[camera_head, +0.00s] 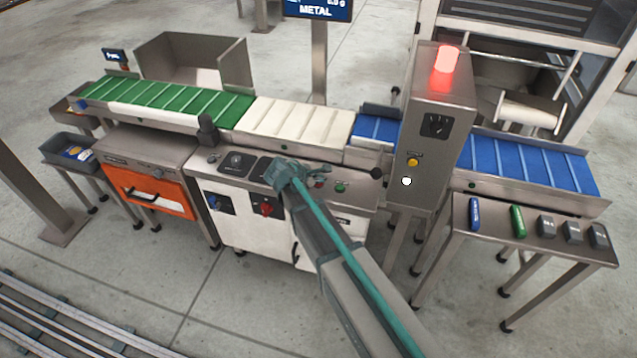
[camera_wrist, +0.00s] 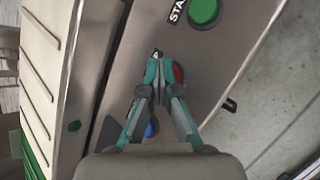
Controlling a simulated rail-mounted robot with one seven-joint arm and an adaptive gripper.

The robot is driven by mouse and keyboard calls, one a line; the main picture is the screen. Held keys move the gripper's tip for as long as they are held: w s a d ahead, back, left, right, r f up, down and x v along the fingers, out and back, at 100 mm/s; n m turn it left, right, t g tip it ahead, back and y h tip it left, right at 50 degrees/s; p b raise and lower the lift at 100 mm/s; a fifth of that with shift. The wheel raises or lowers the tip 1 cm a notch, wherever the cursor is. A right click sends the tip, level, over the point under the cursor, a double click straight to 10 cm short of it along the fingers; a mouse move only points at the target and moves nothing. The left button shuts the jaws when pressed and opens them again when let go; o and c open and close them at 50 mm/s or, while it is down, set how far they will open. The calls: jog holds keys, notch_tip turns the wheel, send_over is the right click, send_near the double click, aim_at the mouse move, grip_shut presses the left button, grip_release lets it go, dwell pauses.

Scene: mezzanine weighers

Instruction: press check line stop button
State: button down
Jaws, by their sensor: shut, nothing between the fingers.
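My gripper (camera_wrist: 158,72) is shut and empty, its fingertips together over the steel control panel (camera_head: 361,197). A red button (camera_wrist: 179,72) shows at the right edge of the fingertips in the wrist view, partly hidden behind them. I cannot tell whether the fingers touch it. A label (camera_wrist: 157,53) beside the fingertips is mostly covered, so its word cannot be read. A green button (camera_wrist: 204,12) marked with a START label lies beyond; it also shows in the head view (camera_head: 340,187). A blue button (camera_wrist: 151,130) sits partly hidden between the fingers.
The belt conveyor (camera_head: 300,122) runs behind. A steel cabinet (camera_head: 436,125) with a lit red lamp (camera_head: 447,59) rises at the right.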

jog(key=shift+r, duration=0.1)
jog(key=shift+r+p, duration=0.55)
jog(key=shift+r, duration=0.2)
jog(key=shift+r+p, duration=1.7)
jog(key=shift+r, duration=0.85)
